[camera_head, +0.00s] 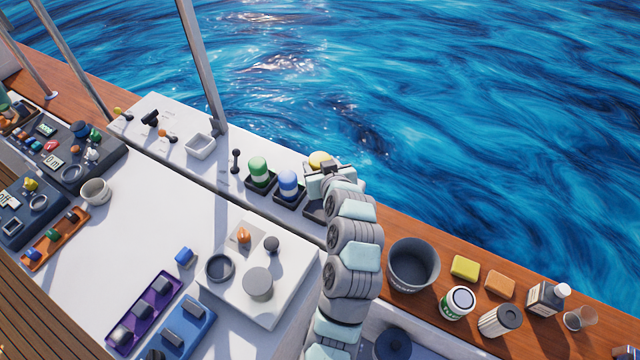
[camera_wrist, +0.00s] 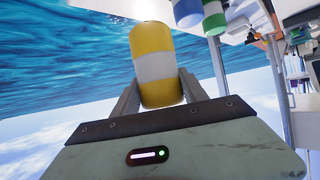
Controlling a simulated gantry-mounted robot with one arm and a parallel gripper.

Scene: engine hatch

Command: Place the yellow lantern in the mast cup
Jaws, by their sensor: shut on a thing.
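The yellow lantern (camera_head: 319,160), yellow with a white middle band, is between the fingers of my gripper (camera_head: 326,171) at the right end of the white ledge. In the wrist view the lantern (camera_wrist: 153,48) stands between both fingers of the gripper (camera_wrist: 160,88), which is shut on it. Beneath it, a dark square holder (camera_head: 314,211) is partly hidden by my arm. I cannot tell for certain which thing is the mast cup; a white square open cup (camera_head: 200,147) sits by the foot of the metal post (camera_head: 203,70).
The green lantern (camera_head: 258,170) and blue lantern (camera_head: 288,184) stand in dark square holders left of my gripper. A small black lever (camera_head: 236,160) stands between them and the white cup. A grey bucket (camera_head: 413,264) is to the right. Open water lies beyond the ledge.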

